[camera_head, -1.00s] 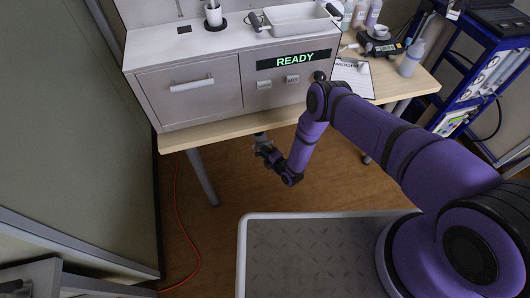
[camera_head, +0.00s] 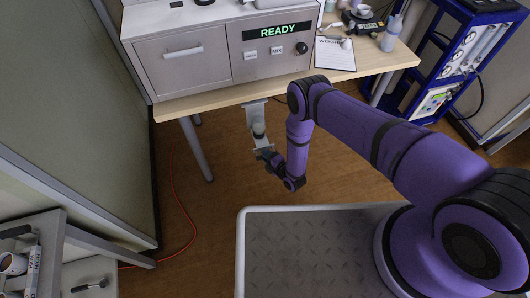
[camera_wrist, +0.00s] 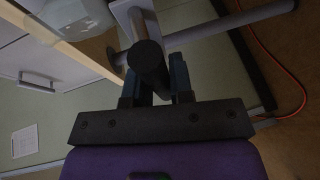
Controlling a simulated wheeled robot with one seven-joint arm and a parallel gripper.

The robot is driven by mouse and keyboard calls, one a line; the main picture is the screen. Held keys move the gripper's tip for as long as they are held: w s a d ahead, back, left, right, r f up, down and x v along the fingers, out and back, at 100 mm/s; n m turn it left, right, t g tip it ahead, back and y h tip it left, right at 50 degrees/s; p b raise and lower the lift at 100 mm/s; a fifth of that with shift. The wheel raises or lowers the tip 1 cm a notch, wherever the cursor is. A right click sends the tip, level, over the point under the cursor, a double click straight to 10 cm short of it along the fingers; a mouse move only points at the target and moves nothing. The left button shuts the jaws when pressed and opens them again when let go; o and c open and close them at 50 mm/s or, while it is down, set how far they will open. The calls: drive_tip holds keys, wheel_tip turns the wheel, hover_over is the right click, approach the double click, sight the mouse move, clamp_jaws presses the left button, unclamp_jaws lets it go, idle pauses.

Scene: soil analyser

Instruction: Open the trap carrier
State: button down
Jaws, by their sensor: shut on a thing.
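A pale bracket (camera_head: 255,113), which looks like the trap carrier, shows below the front edge of the analyser's table in the head view. A light plate of it also shows at the top of the wrist view (camera_wrist: 128,14). A dark round handle (camera_wrist: 148,66) sticks out from it towards my gripper. My gripper (camera_head: 264,150) is below the table edge, at the lower end of the bracket. In the wrist view my gripper (camera_wrist: 155,88) is shut around the dark handle. The inside of the carrier is hidden.
The analyser (camera_head: 235,60) with its READY display and closed drawer (camera_head: 182,65) stands on the wooden table (camera_head: 200,104). A table leg (camera_head: 195,150) is left of my gripper. An orange cable (camera_head: 175,195) lies on the floor. A blue rack (camera_head: 450,75) stands at the right.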

drive_tip(key=shift+s+d, duration=0.25)
drive_tip(key=shift+s, duration=0.6)
drive_tip(key=c, duration=1)
unclamp_jaws()
drive_tip(key=v, duration=1)
drive_tip(key=shift+s+d, duration=0.25)
